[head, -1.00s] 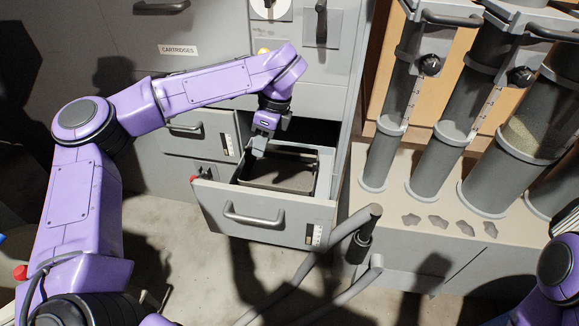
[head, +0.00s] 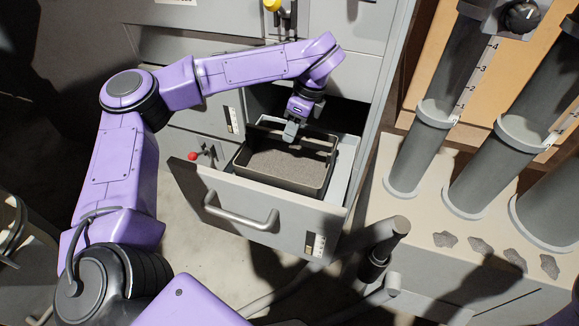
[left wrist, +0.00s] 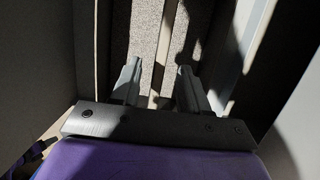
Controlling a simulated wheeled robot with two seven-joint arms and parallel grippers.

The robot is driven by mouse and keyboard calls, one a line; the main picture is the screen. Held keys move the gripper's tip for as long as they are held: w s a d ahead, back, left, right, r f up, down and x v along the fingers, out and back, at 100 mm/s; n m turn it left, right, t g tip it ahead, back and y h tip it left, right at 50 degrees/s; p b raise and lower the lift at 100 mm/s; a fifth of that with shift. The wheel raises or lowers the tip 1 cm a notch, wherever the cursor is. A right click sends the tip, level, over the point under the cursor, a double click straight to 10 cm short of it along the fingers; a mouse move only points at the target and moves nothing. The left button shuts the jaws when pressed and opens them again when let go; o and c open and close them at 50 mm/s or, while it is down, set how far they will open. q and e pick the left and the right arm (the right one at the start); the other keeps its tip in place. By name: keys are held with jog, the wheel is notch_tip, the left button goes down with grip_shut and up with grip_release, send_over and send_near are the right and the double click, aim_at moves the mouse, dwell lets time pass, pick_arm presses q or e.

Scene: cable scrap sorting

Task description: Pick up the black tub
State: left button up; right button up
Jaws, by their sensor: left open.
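The black tub (head: 280,181) is a dark, rectangular, open-topped box sitting in the pulled-out grey drawer (head: 270,222). Grey grainy material covers its floor. My left gripper (head: 290,137) points down over the far part of the tub, near its far rim. I cannot tell whether either finger touches the wall. My right gripper is out of view.
The drawer has a bar handle (head: 240,214) in front. The cabinet (head: 345,68) rises behind it. At the right stand grey cylinders (head: 425,145) on a pale bench (head: 408,222) with dark flat pieces. Bare floor lies left of the drawer.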

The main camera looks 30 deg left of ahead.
pick_arm(q)
jog(key=b+x, duration=0.2)
jog(key=x, duration=0.5)
jog(key=shift+f, duration=0.25)
jog(key=shift+a+r, duration=0.1)
jog(key=shift+r, duration=0.05)
jog(key=shift+c, duration=0.6)
grip_shut()
